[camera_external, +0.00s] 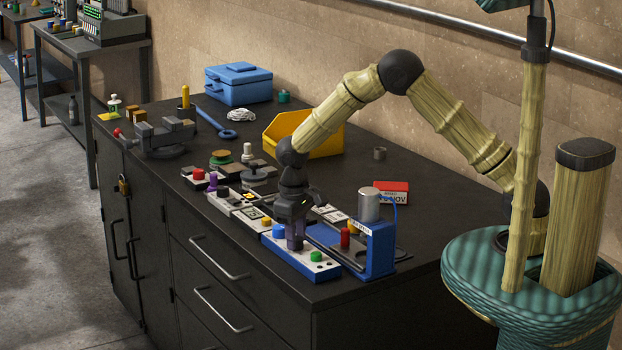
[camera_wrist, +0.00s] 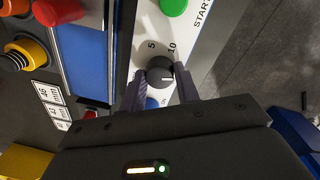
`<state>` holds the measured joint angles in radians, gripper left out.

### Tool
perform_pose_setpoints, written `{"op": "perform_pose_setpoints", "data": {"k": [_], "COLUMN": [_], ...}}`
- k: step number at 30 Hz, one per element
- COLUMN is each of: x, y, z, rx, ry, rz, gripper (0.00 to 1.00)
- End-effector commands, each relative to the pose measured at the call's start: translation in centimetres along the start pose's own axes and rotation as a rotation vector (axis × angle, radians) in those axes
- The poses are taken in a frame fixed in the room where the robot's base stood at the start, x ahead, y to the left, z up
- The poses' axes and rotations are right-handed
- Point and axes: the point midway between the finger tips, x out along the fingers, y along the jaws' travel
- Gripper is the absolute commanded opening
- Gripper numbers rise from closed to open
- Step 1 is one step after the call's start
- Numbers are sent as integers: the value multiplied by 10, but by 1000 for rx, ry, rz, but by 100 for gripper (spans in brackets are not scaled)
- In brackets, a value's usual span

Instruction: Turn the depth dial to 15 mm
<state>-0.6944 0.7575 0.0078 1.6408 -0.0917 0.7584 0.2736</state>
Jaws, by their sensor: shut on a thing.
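The depth dial (camera_wrist: 159,75) is a small dark round knob on a white panel (camera_wrist: 143,30) in the wrist view. The figures 5 and 10 show beside it; any others are hidden. A white mark on the knob lies at its lower right, pointing toward the right finger. My gripper (camera_wrist: 160,88) has one purple finger on each side of the knob and is shut on it. In the external view my gripper (camera_external: 294,240) points down onto the white-topped blue control box (camera_external: 327,269) and hides the dial.
A green START button (camera_wrist: 173,6) and a blue ON button (camera_wrist: 153,102) flank the dial. The blue press (camera_external: 378,250) with a grey cylinder (camera_external: 369,205) stands just right of my gripper. Red (camera_external: 345,237) and yellow pieces are close by. A yellow bin (camera_external: 325,140) is behind.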

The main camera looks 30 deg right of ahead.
Motion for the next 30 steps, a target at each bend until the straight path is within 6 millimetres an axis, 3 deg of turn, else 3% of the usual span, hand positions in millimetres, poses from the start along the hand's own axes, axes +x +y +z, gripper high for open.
{"op": "perform_pose_setpoints", "data": {"k": [17, 18, 21, 30], "x": [-2, -2, -1, -1], "y": [0, 0, 0, 0], "z": [-2, -2, -2, -1], "rx": [56, 56, 55, 54], "ry": [3, 3, 2, -1], "rz": [-1, -1, -1, 0], "gripper": [9, 33, 53, 53]}}
